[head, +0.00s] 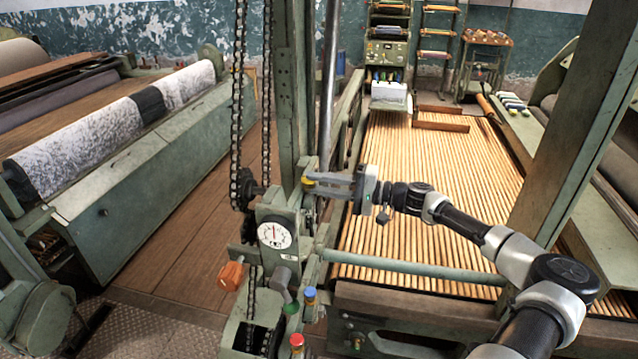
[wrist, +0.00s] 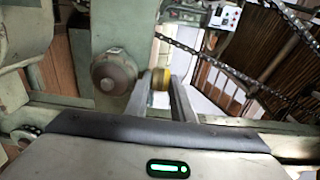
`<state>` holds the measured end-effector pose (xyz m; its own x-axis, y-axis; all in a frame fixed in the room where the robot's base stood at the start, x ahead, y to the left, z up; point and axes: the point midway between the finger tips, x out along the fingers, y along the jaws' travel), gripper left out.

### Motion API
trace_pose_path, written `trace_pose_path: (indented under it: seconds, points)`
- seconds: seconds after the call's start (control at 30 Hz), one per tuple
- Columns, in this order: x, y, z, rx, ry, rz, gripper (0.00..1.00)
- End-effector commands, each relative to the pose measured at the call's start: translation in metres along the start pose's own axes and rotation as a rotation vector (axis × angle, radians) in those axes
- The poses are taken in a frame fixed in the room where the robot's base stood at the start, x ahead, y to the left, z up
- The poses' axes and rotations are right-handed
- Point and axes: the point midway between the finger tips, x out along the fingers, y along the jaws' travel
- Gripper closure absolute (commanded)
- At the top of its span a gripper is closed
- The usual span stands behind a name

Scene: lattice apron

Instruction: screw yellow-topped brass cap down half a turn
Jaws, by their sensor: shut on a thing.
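The yellow-topped brass cap (head: 308,183) sits beside the green post, above the dial gauge. My gripper (head: 312,180) reaches it from the right, with its fingers level and shut on the cap. In the wrist view the cap (wrist: 160,79) shows yellow between the two grey fingertips (wrist: 158,88). The cap's lower part and its thread are hidden by the fingers, so I cannot tell how far down it sits.
A round dial gauge (head: 274,234) and an orange knob (head: 231,275) are below left. Chains (head: 238,120) hang left of the post (head: 290,90). Blue, green and red-topped caps (head: 297,340) stand lower down. A slatted apron (head: 450,180) lies behind my arm. A dark round knob (wrist: 114,74) is close by.

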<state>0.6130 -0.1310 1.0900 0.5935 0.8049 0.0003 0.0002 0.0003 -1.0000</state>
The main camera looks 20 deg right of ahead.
Motion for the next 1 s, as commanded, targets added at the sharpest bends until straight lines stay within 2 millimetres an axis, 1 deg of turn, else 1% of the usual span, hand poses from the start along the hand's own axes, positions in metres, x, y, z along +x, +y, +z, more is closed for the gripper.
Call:
trace_pose_path:
  seconds: [0.17,0.7,1.0]
  points:
    - [-0.001,-0.001,0.004,0.002,0.095,-0.001,1.0]
    - [0.005,0.001,0.017,0.003,0.537,-0.005,1.0]
    - [0.008,0.0,0.02,0.0,0.702,-0.002,1.0]
